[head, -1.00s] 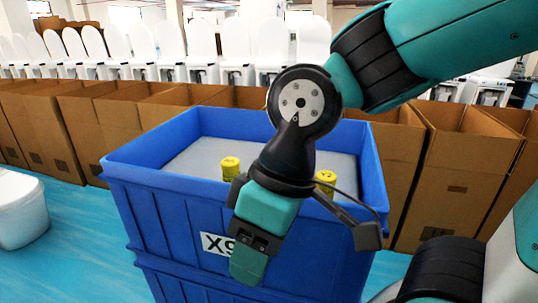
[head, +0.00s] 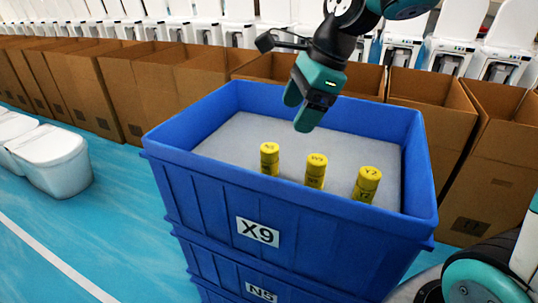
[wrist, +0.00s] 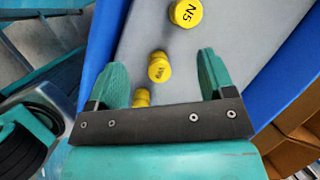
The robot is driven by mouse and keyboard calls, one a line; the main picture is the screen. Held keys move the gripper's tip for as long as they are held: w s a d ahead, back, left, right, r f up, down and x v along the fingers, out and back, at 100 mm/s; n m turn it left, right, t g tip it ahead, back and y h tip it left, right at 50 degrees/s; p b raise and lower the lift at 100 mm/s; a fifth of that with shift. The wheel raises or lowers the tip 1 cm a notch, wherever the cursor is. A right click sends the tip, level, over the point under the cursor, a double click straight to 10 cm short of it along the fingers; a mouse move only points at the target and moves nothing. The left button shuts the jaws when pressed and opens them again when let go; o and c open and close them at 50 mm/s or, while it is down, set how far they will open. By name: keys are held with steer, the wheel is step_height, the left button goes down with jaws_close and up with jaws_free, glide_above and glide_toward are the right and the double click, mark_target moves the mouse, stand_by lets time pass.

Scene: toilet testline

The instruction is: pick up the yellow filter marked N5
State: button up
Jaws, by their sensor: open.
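Three yellow cylindrical filters stand upright on the grey surface inside the blue crate (head: 215,200) marked X9. The leftmost filter (head: 269,159) has a small top label that looks like N5; the wrist view shows the N5 filter (wrist: 185,13) clearly at its top edge. The middle filter (head: 315,171) seems to read W9, and the right one (head: 367,185) reads Y2. My gripper (head: 300,107) is open and empty, over the back part of the crate. In the wrist view my gripper (wrist: 161,60) has the middle filter (wrist: 159,67) showing between its fingers, with the third partly hidden.
The crate's high blue walls surround the filters, and it stands on another crate (head: 262,293) labelled N5. Open cardboard boxes (head: 431,106) and a row of white toilets stand behind. White toilets (head: 52,158) stand on the blue floor at left.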

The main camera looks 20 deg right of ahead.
steer(key=w+d+m, duration=0.2)
steer(key=m, duration=0.2)
steer(key=m+p, duration=0.1)
steer(key=p, duration=0.2)
glide_toward(267, 156)
steer(key=f, duration=0.2)
steer(key=w+f, duration=0.1)
steer(key=f, duration=0.1)
steer(key=w+f, duration=0.1)
steer(key=f, duration=0.1)
steer(key=shift+w+f, duration=0.25)
steer(key=p+x, duration=0.1)
steer(key=x, duration=0.2)
steer(key=p+x, duration=0.1)
steer(key=shift+w+a+f+p, duration=0.1)
steer(key=shift+w+a+p, duration=0.2)
steer(key=shift+a, duration=0.2)
steer(key=shift+f, duration=0.4)
steer(key=shift+c, duration=0.4)
steer(key=c, duration=0.9)
